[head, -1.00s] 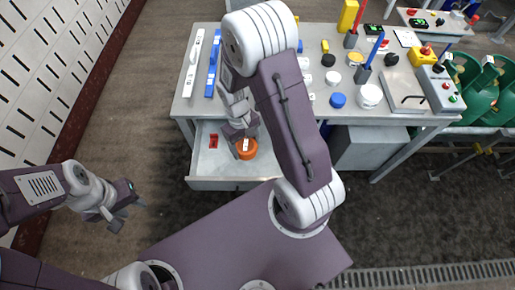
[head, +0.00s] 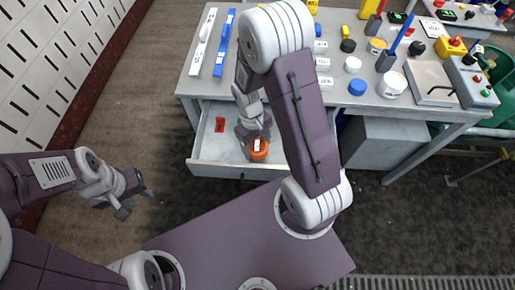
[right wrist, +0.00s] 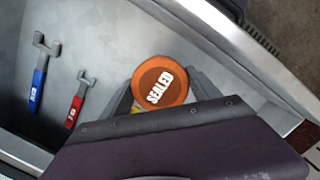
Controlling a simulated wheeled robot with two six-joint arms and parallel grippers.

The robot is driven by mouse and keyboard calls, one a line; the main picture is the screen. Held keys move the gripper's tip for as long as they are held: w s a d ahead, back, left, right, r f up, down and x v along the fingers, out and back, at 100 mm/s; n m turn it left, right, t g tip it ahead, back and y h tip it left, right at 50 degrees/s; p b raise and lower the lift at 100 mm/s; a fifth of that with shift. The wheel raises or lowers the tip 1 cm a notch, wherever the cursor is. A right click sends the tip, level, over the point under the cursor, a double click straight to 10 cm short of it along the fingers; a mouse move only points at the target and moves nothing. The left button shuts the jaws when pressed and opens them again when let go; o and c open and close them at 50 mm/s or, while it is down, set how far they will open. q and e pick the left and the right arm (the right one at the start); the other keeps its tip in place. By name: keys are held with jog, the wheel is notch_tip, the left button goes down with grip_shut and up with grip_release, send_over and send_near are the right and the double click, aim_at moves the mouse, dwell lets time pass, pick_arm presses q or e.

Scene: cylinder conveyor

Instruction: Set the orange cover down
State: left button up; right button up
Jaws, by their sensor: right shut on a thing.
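The orange cover (head: 258,149) is round, with a white label. In the right wrist view the cover (right wrist: 172,95) reads "SEALED". My right gripper (head: 255,132) is shut on it, with one finger on each side. The cover is over the open drawer (head: 228,170), near its front wall. I cannot tell whether it touches the drawer floor or what is beneath it. My left gripper (head: 137,203) is empty and open, left of the drawer and away from it.
A blue wrench (right wrist: 40,75) and a red wrench (right wrist: 80,100) lie in the drawer, left of the cover. The table top (head: 200,88) above holds a white bar, a blue bar, several caps and tools. The drawer floor between wrenches and cover is clear.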

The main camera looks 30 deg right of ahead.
notch_tip(320, 180, down, 2)
jog(key=shift+f, duration=0.1)
jog(key=shift+w+f, duration=0.1)
jog(key=shift+f, duration=0.05)
jog(key=o, duration=1.3)
jog(key=shift+f, duration=0.1)
